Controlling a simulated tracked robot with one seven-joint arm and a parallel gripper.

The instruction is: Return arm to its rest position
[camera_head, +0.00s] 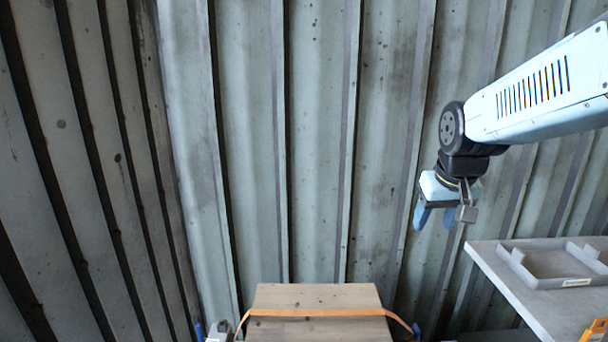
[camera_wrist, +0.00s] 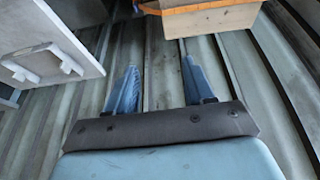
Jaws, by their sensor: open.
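My arm reaches in from the right edge in the head view, with the forearm raised and sloping down to the left. My gripper (camera_head: 435,217) hangs below the wrist joint with its blue fingers pointing down. In the wrist view my gripper (camera_wrist: 156,78) shows two blue fingers spread apart with nothing between them. It is open and empty, in free air in front of the corrugated wall, above and left of the grey shelf and right of the wooden block.
A wooden block (camera_head: 315,296) with an orange strap stands at the bottom middle. A grey shelf (camera_head: 520,292) at the lower right carries a shallow grey tray (camera_head: 560,280). Corrugated metal walls (camera_head: 315,120) close off the back and left. An orange object (camera_head: 594,331) shows at the lower right corner.

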